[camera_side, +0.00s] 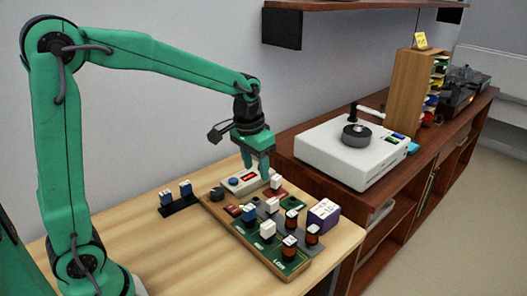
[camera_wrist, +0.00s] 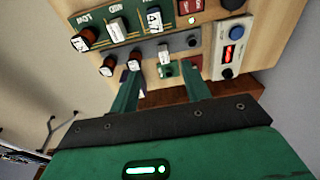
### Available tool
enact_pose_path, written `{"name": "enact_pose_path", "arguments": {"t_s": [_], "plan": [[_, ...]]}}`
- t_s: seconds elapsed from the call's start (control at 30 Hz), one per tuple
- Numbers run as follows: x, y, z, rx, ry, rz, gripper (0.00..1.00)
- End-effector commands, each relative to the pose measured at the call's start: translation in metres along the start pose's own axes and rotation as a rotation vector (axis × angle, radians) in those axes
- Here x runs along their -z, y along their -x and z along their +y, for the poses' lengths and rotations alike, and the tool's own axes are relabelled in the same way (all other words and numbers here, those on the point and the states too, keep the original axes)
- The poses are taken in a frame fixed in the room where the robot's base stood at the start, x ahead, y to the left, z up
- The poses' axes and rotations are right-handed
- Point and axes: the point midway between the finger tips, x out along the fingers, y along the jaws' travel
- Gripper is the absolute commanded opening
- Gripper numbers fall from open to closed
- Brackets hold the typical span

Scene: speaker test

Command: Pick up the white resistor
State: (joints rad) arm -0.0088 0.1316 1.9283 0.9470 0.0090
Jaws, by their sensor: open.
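Several white-topped parts show, and I cannot tell for sure which is the white resistor. On the board in the side view, a white block (camera_side: 272,206) stands on the grey strip, another white block (camera_side: 268,228) on the green strip, and a third white block (camera_side: 275,182) near the back edge. My gripper (camera_side: 257,174) is open and empty above the back of the board, beside the third block. In the wrist view, a white part (camera_wrist: 165,53) stands beyond the gap between my fingers (camera_wrist: 161,78), apart from them.
A turntable (camera_side: 350,150) stands behind right.

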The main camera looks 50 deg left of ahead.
Motion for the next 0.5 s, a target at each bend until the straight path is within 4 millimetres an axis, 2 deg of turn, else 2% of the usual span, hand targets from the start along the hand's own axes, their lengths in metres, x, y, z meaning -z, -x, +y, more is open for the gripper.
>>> {"name": "enact_pose_path", "arguments": {"t_s": [0.3, 0.5], "plan": [[0.036, -0.059, -0.002, -0.001, 0.0, -0.097, 0.47], [0.047, -0.083, -0.002, -0.001, 0.0, -0.128, 0.47]]}}
